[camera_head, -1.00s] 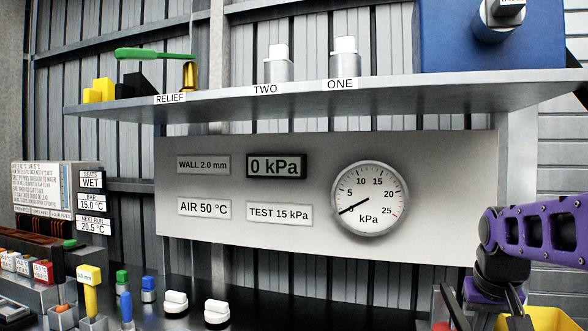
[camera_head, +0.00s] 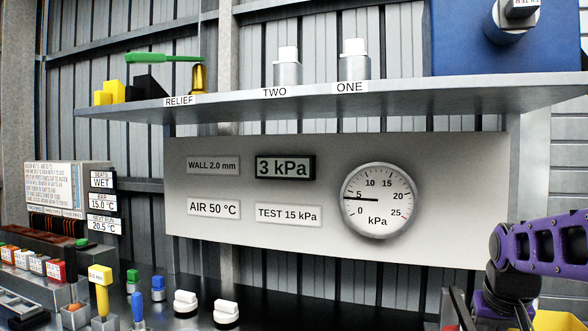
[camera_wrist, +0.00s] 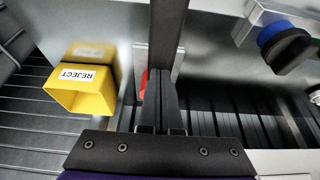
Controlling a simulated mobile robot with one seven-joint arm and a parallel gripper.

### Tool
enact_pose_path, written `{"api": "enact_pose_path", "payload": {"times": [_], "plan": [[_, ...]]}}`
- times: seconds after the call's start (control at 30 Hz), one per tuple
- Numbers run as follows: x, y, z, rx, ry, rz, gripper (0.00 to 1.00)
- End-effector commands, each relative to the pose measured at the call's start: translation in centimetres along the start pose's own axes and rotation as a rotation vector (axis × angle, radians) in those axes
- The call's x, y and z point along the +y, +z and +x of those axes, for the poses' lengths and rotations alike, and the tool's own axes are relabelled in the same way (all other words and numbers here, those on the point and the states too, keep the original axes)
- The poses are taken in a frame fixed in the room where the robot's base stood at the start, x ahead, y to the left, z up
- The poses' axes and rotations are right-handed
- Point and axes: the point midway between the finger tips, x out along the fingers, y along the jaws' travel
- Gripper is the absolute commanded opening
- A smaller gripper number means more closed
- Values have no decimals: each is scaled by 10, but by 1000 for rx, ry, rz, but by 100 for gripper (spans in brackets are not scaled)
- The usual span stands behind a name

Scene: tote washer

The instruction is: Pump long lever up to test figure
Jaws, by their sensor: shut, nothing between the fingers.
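The digital readout (camera_head: 285,167) on the grey panel shows 3 kPa. The round dial (camera_head: 378,200) has its needle a little below the 5 mark. A plate (camera_head: 289,214) reads TEST 15 kPa. My gripper (camera_wrist: 160,78) is shut and empty in the wrist view. A long dark bar (camera_wrist: 168,30), which looks like the lever, runs down from the top edge to the fingertips. I cannot tell whether they touch. A red part (camera_wrist: 143,82) shows partly beside the fingers. In the head view my purple arm is at the lower right, and the lever cannot be clearly made out.
A yellow REJECT bin (camera_wrist: 82,88) is left of my fingers in the wrist view. A blue and black knob (camera_wrist: 285,45) is at the upper right. The shelf (camera_head: 330,103) above the panel holds weights labelled ONE and TWO. Several small tools and blocks stand at the lower left.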

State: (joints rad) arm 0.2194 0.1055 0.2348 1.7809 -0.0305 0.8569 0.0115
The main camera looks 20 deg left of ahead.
Motion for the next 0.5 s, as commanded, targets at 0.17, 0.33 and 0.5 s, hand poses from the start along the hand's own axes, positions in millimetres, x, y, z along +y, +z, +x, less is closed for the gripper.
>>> {"api": "enact_pose_path", "payload": {"times": [0.17,0.33,0.5], "plan": [[0,-8,-21,-3,0,0,0],[0,-15,-36,-3,0,0,0],[0,-21,-52,-4,0,0,0]]}}
